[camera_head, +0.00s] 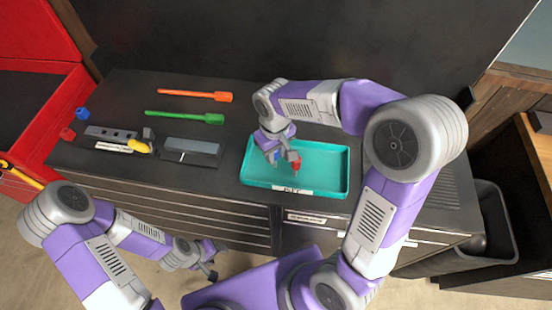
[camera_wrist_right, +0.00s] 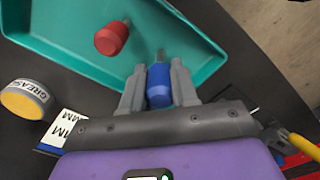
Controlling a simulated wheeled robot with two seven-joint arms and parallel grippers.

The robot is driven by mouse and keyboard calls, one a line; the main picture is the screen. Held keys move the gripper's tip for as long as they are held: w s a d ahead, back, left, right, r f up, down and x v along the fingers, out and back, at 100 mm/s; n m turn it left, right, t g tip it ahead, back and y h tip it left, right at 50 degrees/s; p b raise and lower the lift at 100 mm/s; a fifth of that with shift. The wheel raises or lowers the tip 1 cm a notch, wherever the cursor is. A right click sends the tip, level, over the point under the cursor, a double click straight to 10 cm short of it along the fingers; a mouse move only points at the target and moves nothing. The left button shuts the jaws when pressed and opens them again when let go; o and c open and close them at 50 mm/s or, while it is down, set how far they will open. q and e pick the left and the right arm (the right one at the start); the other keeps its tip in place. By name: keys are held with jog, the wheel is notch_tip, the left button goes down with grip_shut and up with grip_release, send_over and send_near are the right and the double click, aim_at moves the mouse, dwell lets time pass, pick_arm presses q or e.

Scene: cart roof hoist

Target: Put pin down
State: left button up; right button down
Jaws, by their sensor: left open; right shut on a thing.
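A teal tray (camera_head: 335,160) with a label on its front wall lies on the dark cart top; its rim also shows in the right wrist view (camera_wrist_right: 60,55). My right gripper (camera_head: 283,160) is over the tray's left part. In the right wrist view the gripper (camera_wrist_right: 160,82) is shut on a blue pin (camera_wrist_right: 158,86), whose grey tip points into the tray. I cannot tell whether that tip touches the floor of the tray. A red pin (camera_wrist_right: 111,38) is in the tray beside it. My left gripper (camera_head: 208,270) is open and empty, low in front of the cart.
Left of the tray are a grey block (camera_head: 192,150), a dark block with holes (camera_head: 108,133), and a yellow grease tin (camera_head: 138,146). Green (camera_head: 185,117) and orange (camera_head: 195,95) handled tools lie behind. Small blue (camera_head: 82,113) and red (camera_head: 67,134) pieces sit at the far left.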

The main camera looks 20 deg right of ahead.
aim_at(275, 161)
jog(key=shift+f, duration=1.9)
jog(key=shift+b, duration=0.3)
jog(key=c, duration=1.3)
grip_release()
jog(key=shift+f, duration=0.2)
jog(key=o, duration=0.4)
jog(key=shift+o, duration=0.2)
jog(key=shift+r, duration=0.1)
jog(key=shift+r, duration=0.15)
notch_tip(275, 161, up, 12)
jog(key=shift+p, duration=1.05)
